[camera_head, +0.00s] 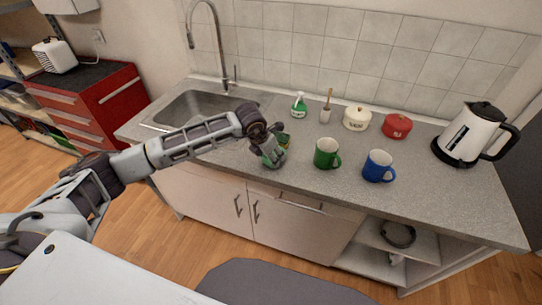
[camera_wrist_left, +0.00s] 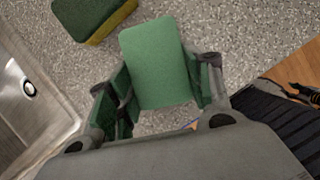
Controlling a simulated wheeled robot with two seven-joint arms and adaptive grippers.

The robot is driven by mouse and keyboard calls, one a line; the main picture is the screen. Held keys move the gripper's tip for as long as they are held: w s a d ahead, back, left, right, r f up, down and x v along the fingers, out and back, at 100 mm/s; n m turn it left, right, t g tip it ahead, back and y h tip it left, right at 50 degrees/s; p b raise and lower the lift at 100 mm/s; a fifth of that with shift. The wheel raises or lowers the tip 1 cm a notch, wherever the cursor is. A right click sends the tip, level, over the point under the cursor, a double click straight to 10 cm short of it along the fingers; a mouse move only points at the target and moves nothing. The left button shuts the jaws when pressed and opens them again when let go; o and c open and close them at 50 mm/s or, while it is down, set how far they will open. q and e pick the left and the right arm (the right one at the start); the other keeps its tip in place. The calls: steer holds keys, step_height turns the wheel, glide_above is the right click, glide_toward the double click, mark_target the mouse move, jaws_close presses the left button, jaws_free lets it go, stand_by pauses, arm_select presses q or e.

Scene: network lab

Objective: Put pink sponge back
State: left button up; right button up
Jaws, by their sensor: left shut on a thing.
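My left gripper (camera_head: 271,158) is over the counter, just right of the sink. In the left wrist view its two fingers (camera_wrist_left: 160,92) are closed on opposite sides of a plain green sponge-like block (camera_wrist_left: 158,60). A second sponge, dark green with a yellow layer (camera_wrist_left: 92,18), lies on the counter beside it; in the head view it is partly hidden behind the gripper (camera_head: 285,140). I see no pink sponge in either view. My right gripper is not in view.
The sink (camera_head: 205,105) is left of the gripper. A green mug (camera_head: 326,154) and blue mug (camera_head: 377,167) stand to the right. Behind are a spray bottle (camera_head: 299,106), a brush in a holder (camera_head: 326,112), a white pot (camera_head: 356,119), a red pot (camera_head: 397,126) and a kettle (camera_head: 470,135).

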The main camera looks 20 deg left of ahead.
arm_select(q)
steer(key=shift+f, duration=0.4)
steer(key=shift+f, duration=0.1)
steer(key=o, duration=1)
